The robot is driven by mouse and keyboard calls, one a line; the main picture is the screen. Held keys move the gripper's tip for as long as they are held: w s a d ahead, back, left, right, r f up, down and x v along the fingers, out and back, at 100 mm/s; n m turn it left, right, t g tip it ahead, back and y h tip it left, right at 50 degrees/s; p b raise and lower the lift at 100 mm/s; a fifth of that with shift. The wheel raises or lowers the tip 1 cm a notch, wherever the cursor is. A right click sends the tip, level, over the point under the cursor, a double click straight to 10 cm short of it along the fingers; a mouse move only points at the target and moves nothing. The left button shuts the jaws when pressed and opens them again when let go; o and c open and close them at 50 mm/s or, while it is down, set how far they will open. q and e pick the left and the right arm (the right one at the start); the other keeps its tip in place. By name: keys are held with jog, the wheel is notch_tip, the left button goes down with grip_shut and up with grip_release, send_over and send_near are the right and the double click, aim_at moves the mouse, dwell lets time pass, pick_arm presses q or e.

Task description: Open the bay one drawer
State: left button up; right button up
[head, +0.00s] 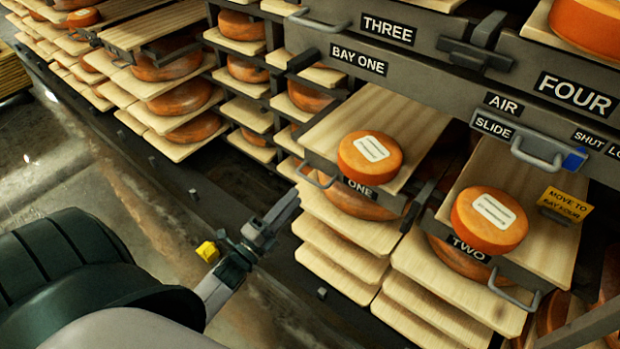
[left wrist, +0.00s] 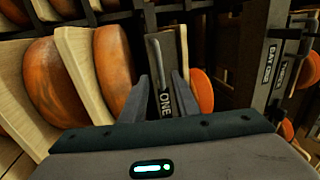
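The bay one drawer (head: 385,118) is a pale wooden board with a dark front labelled ONE and a looped metal handle (head: 316,178) at the front's left end. It stands out below the BAY ONE beam. An orange cheese wheel (head: 370,155) with a white label sits on it. My left gripper (head: 284,208) is left of and apart from the handle in the head view. In the left wrist view its two fingers (left wrist: 162,92) are apart, with the ONE front and handle (left wrist: 155,60) showing beyond and between them. The gap holds nothing. My right gripper is not in view.
Drawer TWO (head: 540,215) with its own cheese and handle stands out to the right. A SLIDE handle (head: 535,152) is on the beam above, near a yellow sign (head: 566,204). Cheese shelves fill the left and below. The floor (head: 150,200) at left is open.

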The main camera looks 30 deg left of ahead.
aim_at(310, 179)
pick_arm(q)
jog(key=p+x, duration=0.1)
jog(key=x, duration=0.7)
jog(key=shift+w, duration=0.2)
grip_shut()
